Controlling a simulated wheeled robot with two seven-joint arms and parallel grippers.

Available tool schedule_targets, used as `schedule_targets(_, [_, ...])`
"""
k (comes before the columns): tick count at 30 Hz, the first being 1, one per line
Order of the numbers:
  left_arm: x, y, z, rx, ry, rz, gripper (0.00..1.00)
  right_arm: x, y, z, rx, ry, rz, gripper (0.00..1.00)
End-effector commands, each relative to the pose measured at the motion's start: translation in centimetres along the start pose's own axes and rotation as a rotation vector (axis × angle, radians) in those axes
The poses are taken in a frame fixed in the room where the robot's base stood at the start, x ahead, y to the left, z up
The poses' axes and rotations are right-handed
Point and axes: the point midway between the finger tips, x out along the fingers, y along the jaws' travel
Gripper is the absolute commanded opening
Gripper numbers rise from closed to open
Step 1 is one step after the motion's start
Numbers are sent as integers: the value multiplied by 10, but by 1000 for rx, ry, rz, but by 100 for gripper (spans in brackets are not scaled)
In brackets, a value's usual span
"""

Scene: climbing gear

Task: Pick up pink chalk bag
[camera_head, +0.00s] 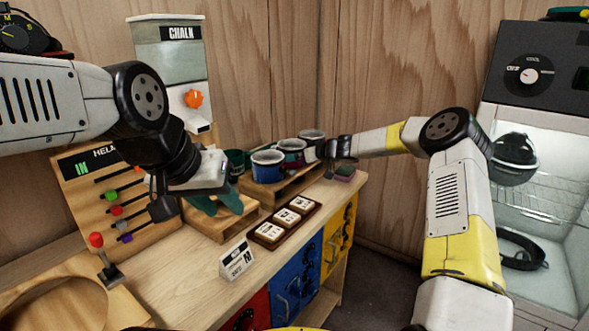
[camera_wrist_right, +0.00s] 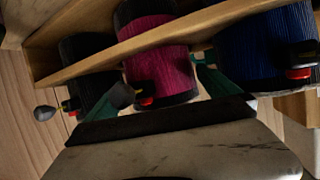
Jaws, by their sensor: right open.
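The pink chalk bag (camera_wrist_right: 158,55) stands in a wooden rack between a black bag (camera_wrist_right: 88,65) and a blue bag (camera_wrist_right: 262,45) in the right wrist view. In the head view only a small part of the pink bag (camera_head: 294,158) shows. My right gripper (camera_wrist_right: 165,88) is open, with one teal-tipped finger on either side of the pink bag's lower part. I cannot tell whether the fingers touch it. In the head view my right gripper (camera_head: 325,150) is at the right end of the rack. My left gripper (camera_head: 220,205) appears open and empty above the bench.
The wooden rack's front rail (camera_wrist_right: 130,42) crosses in front of the bags. A tray with white cards (camera_head: 282,221) and a small sign (camera_head: 236,260) lie on the bench. A chalk dispenser (camera_head: 170,60) stands behind at left. A lit cabinet (camera_head: 540,180) is at right.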

Motion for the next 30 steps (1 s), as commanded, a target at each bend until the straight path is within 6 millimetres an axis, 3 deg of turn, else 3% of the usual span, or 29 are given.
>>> schedule_targets(10, [0,0,0,0,0,0,36,9,0,0,0,1,1,100])
schedule_targets(21, [0,0,0,0,0,0,36,9,0,0,0,0,0,29])
schedule_targets(30, [0,0,0,0,0,0,36,6,0,-6,-4,2,1,28])
